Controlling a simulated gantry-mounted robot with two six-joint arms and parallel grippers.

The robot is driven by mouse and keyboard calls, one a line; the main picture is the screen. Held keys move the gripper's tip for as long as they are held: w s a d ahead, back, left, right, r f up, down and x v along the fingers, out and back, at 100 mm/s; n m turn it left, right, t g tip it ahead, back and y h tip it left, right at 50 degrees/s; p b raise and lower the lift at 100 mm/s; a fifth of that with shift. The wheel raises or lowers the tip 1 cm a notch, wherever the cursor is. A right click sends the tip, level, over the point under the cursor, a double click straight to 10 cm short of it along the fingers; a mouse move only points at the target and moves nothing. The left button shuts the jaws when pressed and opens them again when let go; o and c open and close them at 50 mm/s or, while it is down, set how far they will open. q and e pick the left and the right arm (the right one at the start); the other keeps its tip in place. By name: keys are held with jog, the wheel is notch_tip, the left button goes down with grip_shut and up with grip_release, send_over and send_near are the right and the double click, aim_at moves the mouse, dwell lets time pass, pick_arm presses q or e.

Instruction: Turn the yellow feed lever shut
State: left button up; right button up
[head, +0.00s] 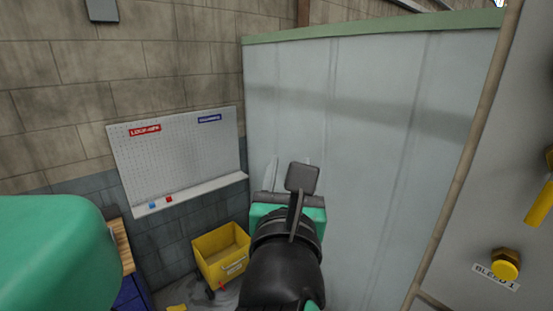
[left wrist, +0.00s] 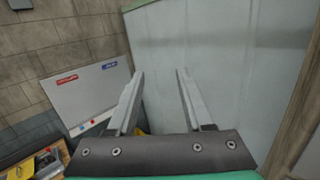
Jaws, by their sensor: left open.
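A yellow lever (head: 540,203) shows at the right edge of the head view, on a pale panel (head: 470,215). It hangs down at a slant and is partly cut off by the frame, and no label for it is readable. My left gripper (head: 290,160) is in the lower middle of the head view, well left of the lever. Its two fingers stand apart and empty in the left wrist view (left wrist: 158,75), pointing towards a grey sheet wall. The lever is not in the left wrist view. My right gripper is not in view.
A brass fitting with a yellow cap (head: 505,264) sits below the lever by a label, partly covered, reading "BLEED 1". A grey partition (head: 350,120), a pegboard (head: 180,150) and a yellow bin (head: 222,254) stand beyond.

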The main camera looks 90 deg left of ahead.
pick_arm(q)
jog(key=s+g, duration=0.1)
jog(key=s, duration=0.1)
jog(key=s+r+n+g+y, duration=0.1)
jog(key=s, duration=0.1)
jog(key=shift+a+r, duration=0.1)
jog(key=shift+a, duration=0.1)
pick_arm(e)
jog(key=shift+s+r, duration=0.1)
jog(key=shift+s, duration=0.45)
pick_arm(q)
jog(key=shift+c, duration=0.2)
